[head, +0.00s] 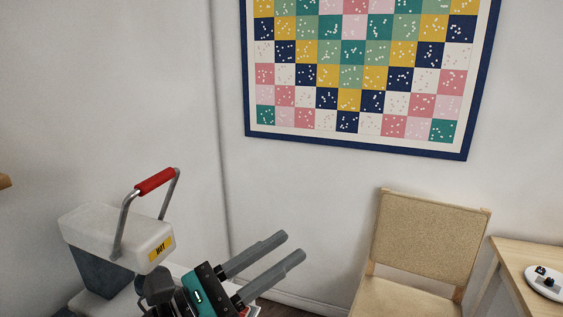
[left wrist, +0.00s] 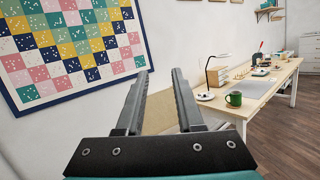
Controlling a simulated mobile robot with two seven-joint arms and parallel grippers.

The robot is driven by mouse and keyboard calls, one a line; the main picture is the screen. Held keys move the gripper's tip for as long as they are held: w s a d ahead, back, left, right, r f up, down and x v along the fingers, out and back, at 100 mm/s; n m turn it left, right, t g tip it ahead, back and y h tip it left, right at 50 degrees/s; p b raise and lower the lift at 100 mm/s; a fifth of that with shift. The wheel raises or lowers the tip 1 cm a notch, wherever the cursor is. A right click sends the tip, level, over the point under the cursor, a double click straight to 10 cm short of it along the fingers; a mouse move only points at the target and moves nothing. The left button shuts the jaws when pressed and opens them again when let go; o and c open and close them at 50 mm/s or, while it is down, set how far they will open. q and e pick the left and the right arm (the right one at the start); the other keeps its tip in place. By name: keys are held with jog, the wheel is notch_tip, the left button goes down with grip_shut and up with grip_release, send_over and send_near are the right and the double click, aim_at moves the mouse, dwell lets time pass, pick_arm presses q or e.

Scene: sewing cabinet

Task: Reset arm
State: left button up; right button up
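My left gripper (head: 294,246) reaches up and to the right from the bottom middle of the head view. Its two grey fingers are apart with nothing between them. In the left wrist view the same fingers (left wrist: 159,75) stand parallel with a clear gap, and a tan chair back shows behind them. My right gripper is in neither view.
A white and grey appliance (head: 95,233) with a red-gripped handle and a HOT label stands left of my gripper. A tan chair (head: 428,240) and wooden table (head: 510,262) are at right. A patchwork quilt (head: 350,75) hangs on the wall. The worktable holds a green mug (left wrist: 234,99) and a lamp (left wrist: 206,95).

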pick_arm(q)
jog(key=w+a+f+n+t+y, duration=0.15)
jog(key=a+n+t+y, duration=0.45)
jog(key=n, duration=0.6)
jog(key=w+a+n+t+y, duration=0.35)
jog(key=a+n+y, duration=0.35)
jog(key=n, duration=0.6)
jog(key=s+a+f+n+g+y, duration=0.2)
jog(key=a+f+n+g+y, duration=0.15)
jog(key=f+n+y, duration=0.4)
jog(key=s+a+f+n+g, duration=0.3)
jog(key=s+f+n+g, duration=0.4)
jog(key=f+n, duration=0.45)
jog(key=s+d+f+n+g+h, duration=0.35)
jog(key=s+f+g, duration=0.35)
jog(key=s+f, duration=0.5)
jog(key=s+f+g+b, duration=0.1)
jog(key=s+f, duration=0.1)
jog(key=f, duration=1)
jog(key=s+f+b, duration=0.1)
jog(key=s+f, duration=0.1)
jog(key=f, duration=0.9)
jog(key=s+a+f+g+b, duration=0.1)
jog(key=s+a+f, duration=0.1)
jog(key=s+f, duration=1.1)
jog(key=shift+s+f+m+y, duration=0.3)
jog(key=shift+s+m, duration=0.15)
jog(key=shift+s, duration=0.5)
